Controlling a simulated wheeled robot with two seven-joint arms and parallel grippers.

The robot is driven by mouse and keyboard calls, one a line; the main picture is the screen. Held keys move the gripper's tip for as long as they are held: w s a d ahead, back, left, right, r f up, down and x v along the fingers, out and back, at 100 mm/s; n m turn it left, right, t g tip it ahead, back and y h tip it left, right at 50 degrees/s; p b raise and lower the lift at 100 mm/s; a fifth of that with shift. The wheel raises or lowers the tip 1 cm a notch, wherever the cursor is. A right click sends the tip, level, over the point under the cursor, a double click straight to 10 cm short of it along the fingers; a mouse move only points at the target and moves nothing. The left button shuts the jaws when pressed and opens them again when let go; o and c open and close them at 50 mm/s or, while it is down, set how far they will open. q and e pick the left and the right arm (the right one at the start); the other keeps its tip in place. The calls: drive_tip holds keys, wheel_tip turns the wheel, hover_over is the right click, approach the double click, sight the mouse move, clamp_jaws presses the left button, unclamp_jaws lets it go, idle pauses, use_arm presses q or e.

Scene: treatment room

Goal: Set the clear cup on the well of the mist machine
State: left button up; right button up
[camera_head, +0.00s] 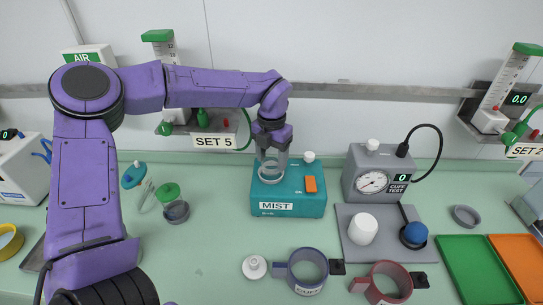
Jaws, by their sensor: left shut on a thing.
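The mist machine (288,208) is a teal box labelled MIST, with an orange switch (310,184) and a small white knob on its top. My left gripper (271,162) comes down over the left part of its top. It is shut on the clear cup (269,176), a see-through, greyish round piece. The cup appears right at the well, which is hidden behind the cup and fingers. I cannot tell whether the cup touches the machine. My right gripper is not in view.
To the right stand the cuff tester (376,175), a grey tray (350,228) and green (480,270) and orange trays. In front lie a blue cuff (306,270), a red cuff (388,282) and a white disc (254,267).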

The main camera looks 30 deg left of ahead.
use_arm(q)
drive_tip(key=shift+f, duration=0.15)
drive_tip(key=shift+f+b, duration=0.5)
drive_tip(key=shift+f, duration=0.2)
idle(0.5)
drive_tip(key=o, duration=1.2)
